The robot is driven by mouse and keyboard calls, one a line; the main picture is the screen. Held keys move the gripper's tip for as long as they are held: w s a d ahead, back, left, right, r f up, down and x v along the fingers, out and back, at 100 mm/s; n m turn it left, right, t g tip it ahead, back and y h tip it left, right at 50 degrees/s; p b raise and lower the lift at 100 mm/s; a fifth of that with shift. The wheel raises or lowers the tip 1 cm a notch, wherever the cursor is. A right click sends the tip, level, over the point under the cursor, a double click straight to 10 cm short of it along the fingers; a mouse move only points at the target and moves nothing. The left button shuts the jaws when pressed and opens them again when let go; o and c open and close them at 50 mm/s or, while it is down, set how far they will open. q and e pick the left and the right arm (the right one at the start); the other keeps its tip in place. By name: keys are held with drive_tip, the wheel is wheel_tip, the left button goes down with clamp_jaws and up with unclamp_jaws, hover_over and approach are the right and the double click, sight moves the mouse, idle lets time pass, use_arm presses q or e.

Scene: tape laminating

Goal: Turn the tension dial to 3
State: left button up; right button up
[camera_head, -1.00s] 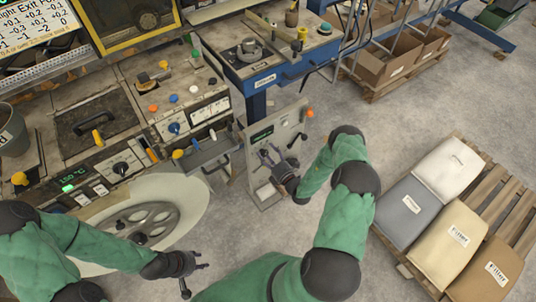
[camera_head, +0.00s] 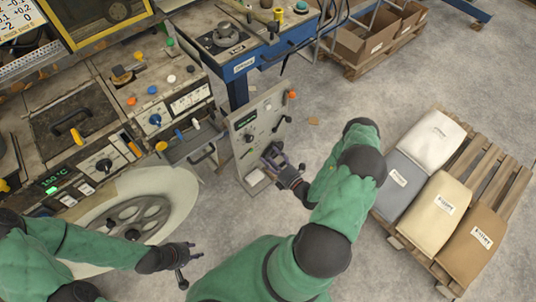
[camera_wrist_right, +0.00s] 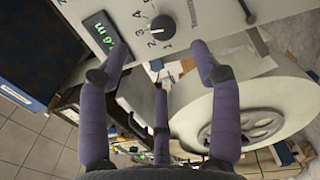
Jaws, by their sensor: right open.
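The tension dial (camera_wrist_right: 162,27) is a round black knob on a pale grey panel, with printed numbers around it. I cannot surely read which number it points to. In the head view the dial (camera_head: 249,138) shows small on the panel (camera_head: 238,155). My right gripper (camera_head: 273,157) is in front of the panel, below and to the right of the dial. In the right wrist view its purple fingers (camera_wrist_right: 160,65) are spread and empty, with the dial beyond and between the upper two, apart from them. My left gripper (camera_head: 188,266) is at the lower middle, fingers spread and empty, away from the panel.
A green-lit display (camera_wrist_right: 100,31) sits beside the dial. A large pale wheel (camera_head: 135,218) and the machine bench (camera_head: 85,120) are at left. A blue table (camera_head: 245,62) stands behind the panel. A pallet (camera_head: 500,195) with several filler bags is at right.

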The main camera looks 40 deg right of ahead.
sight(251, 139)
idle(0.3)
drive_tip(key=w+n+p, duration=0.1)
drive_tip(key=w+n, duration=0.3)
drive_tip(key=n, duration=0.1)
drive_tip(key=w+a+n+p, duration=0.1)
drive_tip(key=w+n+p, duration=0.1)
drive_tip(key=w+n, duration=0.2)
drive_tip(key=w+n+p, duration=0.1)
drive_tip(key=w+n, duration=0.2)
drive_tip(key=n, duration=0.3)
drive_tip(key=shift+w+a+r+n+p, duration=0.15)
drive_tip(key=shift+w+a+n+p, duration=0.15)
drive_tip(key=shift+w+a, duration=0.1)
drive_tip(key=c, duration=1.1)
